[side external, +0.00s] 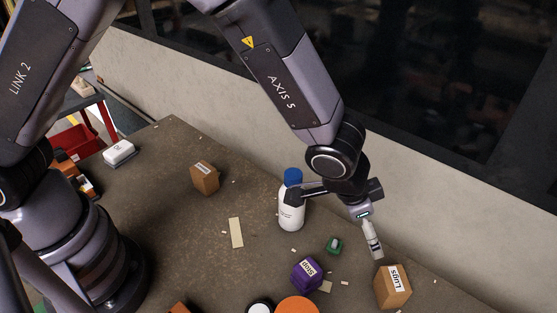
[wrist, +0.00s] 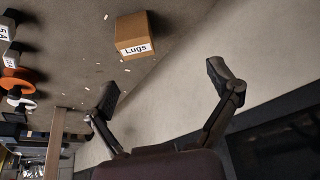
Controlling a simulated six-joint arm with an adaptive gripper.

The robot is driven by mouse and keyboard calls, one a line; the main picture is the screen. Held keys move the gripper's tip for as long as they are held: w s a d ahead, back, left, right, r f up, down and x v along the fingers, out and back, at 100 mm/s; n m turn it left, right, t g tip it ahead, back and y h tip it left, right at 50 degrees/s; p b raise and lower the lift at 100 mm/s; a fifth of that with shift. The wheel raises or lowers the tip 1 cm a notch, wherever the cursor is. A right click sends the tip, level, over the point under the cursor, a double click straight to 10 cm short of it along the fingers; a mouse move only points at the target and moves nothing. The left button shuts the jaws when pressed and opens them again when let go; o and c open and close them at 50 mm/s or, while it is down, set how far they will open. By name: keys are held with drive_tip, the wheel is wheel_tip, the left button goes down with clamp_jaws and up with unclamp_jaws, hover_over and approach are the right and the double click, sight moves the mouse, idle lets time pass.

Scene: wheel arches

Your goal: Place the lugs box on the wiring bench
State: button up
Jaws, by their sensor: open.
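The lugs box (side external: 393,286) is a brown cardboard box with a white label, standing on the brown work surface at the lower right of the side view. It also shows at the top of the wrist view (wrist: 134,32), label readable, beyond my fingertips. My gripper (wrist: 165,82) is open with nothing between its fingers. In the side view my gripper (side external: 372,238) hangs above and behind the box, apart from it. I cannot tell which surface is the wiring bench.
A white bottle with a blue cap (side external: 291,203) stands close to my wrist. A purple box (side external: 307,273), a small green item (side external: 334,245) and an orange round thing (side external: 297,306) are near the box. Another brown box (side external: 204,178) stands farther left. A pale wall (side external: 447,207) runs behind.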

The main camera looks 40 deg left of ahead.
drive_tip(key=a+r+n+t+y, duration=0.2)
drive_tip(key=a+r+n, duration=0.2)
drive_tip(key=a+r, duration=1.75)
drive_tip(key=s+a+r+n, duration=0.3)
drive_tip(key=s+a+n, duration=0.1)
drive_tip(key=s+a, duration=1.1)
drive_tip(key=s, duration=0.4)
drive_tip(key=shift+s+a+y, duration=0.2)
drive_tip(key=shift+s+y, duration=0.15)
drive_tip(key=shift+y, duration=0.05)
